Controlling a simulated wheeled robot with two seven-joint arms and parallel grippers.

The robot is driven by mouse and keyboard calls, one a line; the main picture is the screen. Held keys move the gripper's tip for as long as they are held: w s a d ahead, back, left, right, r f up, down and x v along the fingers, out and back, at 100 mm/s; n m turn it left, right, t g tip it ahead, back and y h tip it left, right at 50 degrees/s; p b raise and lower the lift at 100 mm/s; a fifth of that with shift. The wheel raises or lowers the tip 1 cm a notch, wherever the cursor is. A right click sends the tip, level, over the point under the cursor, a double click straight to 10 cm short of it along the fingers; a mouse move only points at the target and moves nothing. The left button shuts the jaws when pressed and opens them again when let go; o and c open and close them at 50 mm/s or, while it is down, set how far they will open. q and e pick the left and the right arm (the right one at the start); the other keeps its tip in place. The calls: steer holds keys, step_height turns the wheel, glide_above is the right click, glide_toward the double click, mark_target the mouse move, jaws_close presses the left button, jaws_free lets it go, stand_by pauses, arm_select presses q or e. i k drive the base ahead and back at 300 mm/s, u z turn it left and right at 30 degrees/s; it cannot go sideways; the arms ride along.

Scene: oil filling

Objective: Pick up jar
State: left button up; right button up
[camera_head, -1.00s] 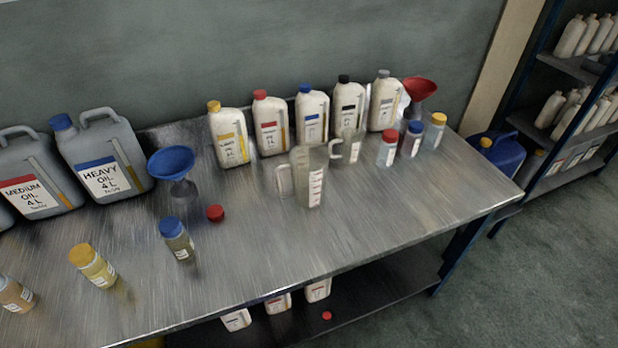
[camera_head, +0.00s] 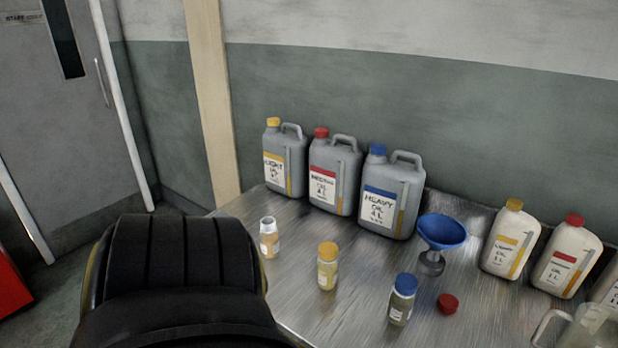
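Three small jars stand upright on the metal bench. An open jar (camera_head: 269,238) with no lid is at the left, close to my dark arm part. A yellow-lidded jar (camera_head: 327,267) stands in the middle. A blue-lidded jar (camera_head: 402,299) stands to its right, with a loose red lid (camera_head: 447,303) on the bench beside it. A large dark part of my own arm fills the lower left and hides the bench's left front. Neither gripper's fingers show.
Three grey oil cans, light (camera_head: 285,160), medium (camera_head: 333,174) and heavy (camera_head: 390,195), stand along the back. A blue funnel (camera_head: 441,233) stands right of them. White oil bottles (camera_head: 511,240) and a clear jug (camera_head: 590,328) are at the right. A door (camera_head: 70,110) is at the left.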

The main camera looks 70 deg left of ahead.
mark_target(268, 232)
steer(key=z, duration=1.4)
steer(key=k, duration=1.35)
steer(key=u, duration=2.1)
steer(key=i, duration=0.55)
steer(key=z, duration=0.05)
